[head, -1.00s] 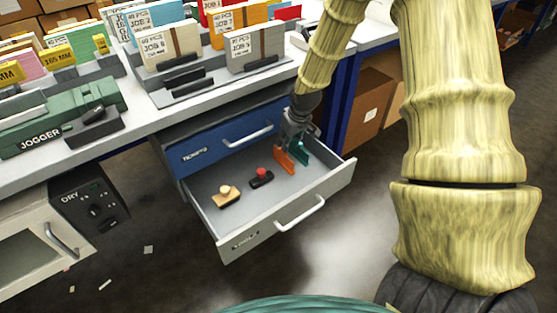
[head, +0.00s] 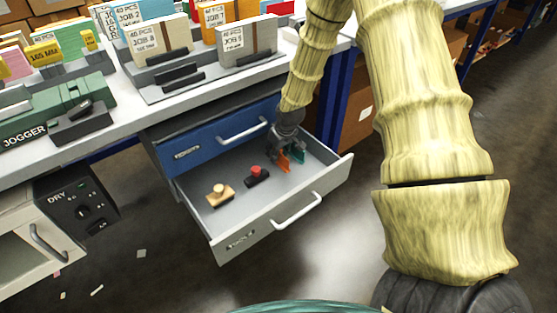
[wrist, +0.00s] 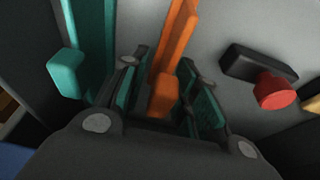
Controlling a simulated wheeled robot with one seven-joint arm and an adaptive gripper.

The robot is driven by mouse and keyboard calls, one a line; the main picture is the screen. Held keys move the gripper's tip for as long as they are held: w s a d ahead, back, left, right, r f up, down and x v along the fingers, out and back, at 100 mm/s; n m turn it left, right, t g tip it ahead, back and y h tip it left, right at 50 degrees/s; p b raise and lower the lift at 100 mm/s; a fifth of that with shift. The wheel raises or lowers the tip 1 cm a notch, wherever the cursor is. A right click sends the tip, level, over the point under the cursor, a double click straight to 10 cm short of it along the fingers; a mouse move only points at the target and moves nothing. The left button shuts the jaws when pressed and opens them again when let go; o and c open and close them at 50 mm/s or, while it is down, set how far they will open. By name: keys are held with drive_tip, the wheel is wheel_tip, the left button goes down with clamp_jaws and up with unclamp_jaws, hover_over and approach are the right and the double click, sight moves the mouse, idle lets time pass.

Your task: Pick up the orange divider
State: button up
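The orange divider (head: 284,162) stands in the open drawer, its upper part hidden by my gripper in the head view. In the wrist view, the orange divider (wrist: 172,62) runs between my two fingers. My gripper (wrist: 160,88) is open around it, with a visible gap on the left side; the right finger looks close to it, and I cannot tell whether it touches. A teal divider (head: 298,156) stands just right of the orange one in the head view and left of my fingers in the wrist view (wrist: 88,50).
The drawer (head: 225,228) also holds a red-knobbed black stamp (head: 257,176) and a wooden stamp (head: 220,196). A blue drawer front (head: 215,140) is behind, below the worktop (head: 150,118). The drawer floor's front is clear.

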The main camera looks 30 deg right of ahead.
drive_tip(key=shift+w+f, duration=0.1)
drive_tip(key=shift+f, duration=0.3)
clamp_jaws()
drive_tip(key=shift+r, duration=0.15)
